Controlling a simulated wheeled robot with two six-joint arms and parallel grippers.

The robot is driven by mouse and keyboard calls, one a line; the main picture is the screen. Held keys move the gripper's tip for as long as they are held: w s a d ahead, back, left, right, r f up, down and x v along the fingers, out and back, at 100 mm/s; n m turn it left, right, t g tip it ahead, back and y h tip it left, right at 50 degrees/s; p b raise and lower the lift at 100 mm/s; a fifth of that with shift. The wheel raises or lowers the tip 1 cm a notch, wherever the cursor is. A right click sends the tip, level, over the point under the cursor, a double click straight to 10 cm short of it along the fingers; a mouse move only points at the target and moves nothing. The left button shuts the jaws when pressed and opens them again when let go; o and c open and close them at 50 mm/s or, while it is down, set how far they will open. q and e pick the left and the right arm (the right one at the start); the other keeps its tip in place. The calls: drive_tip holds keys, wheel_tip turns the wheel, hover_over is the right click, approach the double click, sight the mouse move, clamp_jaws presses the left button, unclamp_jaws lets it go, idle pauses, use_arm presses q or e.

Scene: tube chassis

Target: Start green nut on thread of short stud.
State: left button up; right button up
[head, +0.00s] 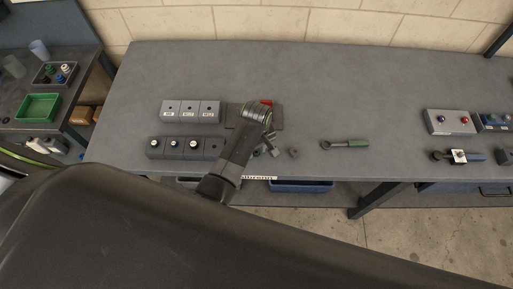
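My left gripper (268,149) is over the front middle of the grey bench, pointing down. It is small and dark here, and I cannot tell whether its fingers are open or shut or whether they hold anything. My arm covers part of a brown-grey plate or fixture (277,117) with a red part (266,102) on it. I cannot make out the green nut or the short stud; they may be hidden behind my arm. A small grey nut-like piece (293,153) lies just right of the gripper. My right gripper is not in view.
Left of my arm are a row of labelled grey blocks (190,110) and a row holding white-topped pieces (172,147). A green-handled wrench (345,144) lies to the right. The bench's back is clear. A green tray (39,107) is on the left table.

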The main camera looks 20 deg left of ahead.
use_arm(q)
clamp_jaws()
drive_tip(key=shift+r+p, duration=0.95)
drive_tip(key=shift+r, duration=0.1)
